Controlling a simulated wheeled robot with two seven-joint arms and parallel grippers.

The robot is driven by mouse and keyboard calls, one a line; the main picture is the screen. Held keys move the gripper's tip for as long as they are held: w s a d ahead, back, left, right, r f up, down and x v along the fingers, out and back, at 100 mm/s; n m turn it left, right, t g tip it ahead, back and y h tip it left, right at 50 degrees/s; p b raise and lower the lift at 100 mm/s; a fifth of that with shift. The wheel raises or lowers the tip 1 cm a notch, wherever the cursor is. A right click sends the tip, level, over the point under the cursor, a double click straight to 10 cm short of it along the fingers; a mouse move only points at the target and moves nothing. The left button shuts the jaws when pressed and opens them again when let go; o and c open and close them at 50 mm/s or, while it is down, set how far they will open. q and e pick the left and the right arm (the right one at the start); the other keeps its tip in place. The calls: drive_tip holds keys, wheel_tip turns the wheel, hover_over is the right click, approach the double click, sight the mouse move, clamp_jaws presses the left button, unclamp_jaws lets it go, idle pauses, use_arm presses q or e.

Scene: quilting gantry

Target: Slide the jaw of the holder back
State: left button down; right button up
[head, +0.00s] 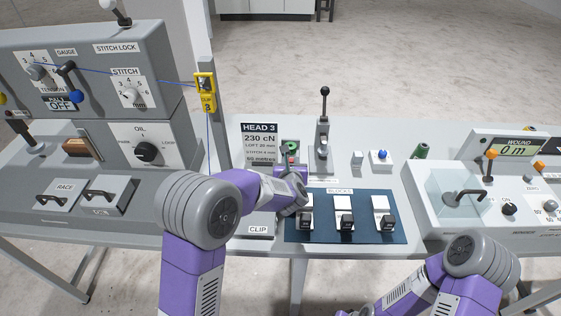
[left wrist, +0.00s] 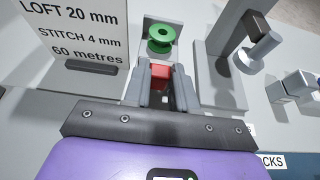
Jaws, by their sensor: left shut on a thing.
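My left gripper (head: 293,168) reaches over the bench to the holder (left wrist: 164,22), a small grey block-like fitting behind the gripper. In the left wrist view the two grey fingers of this gripper (left wrist: 160,82) are shut on a small red block, which I take to be the holder's jaw (left wrist: 159,75). A green spool (left wrist: 160,38) sits just beyond the red block, apart from the fingers. The spool also shows in the head view (head: 291,147). The gripper hides most of the holder there. My right arm shows at lower right, with its gripper out of frame.
The HEAD 3 card (head: 259,143) stands just left of the holder. A lever post (head: 323,140) stands to its right. A blue BLOCKS mat (head: 345,236) with several clamps lies in front. A yellow clip (head: 205,92) hangs on the post at left.

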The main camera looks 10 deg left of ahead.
use_arm(q)
drive_tip(key=shift+d, duration=0.1)
drive_tip(key=c, duration=0.9)
unclamp_jaws()
drive_tip(key=shift+s, duration=0.15)
drive_tip(key=v, duration=0.6)
drive_tip(key=shift+s+r+p, duration=0.25)
drive_tip(key=shift+p, duration=0.1)
drive_tip(key=shift+s+d+r, duration=0.1)
drive_tip(key=shift+s+r, duration=0.05)
drive_tip(key=shift+s, duration=0.3)
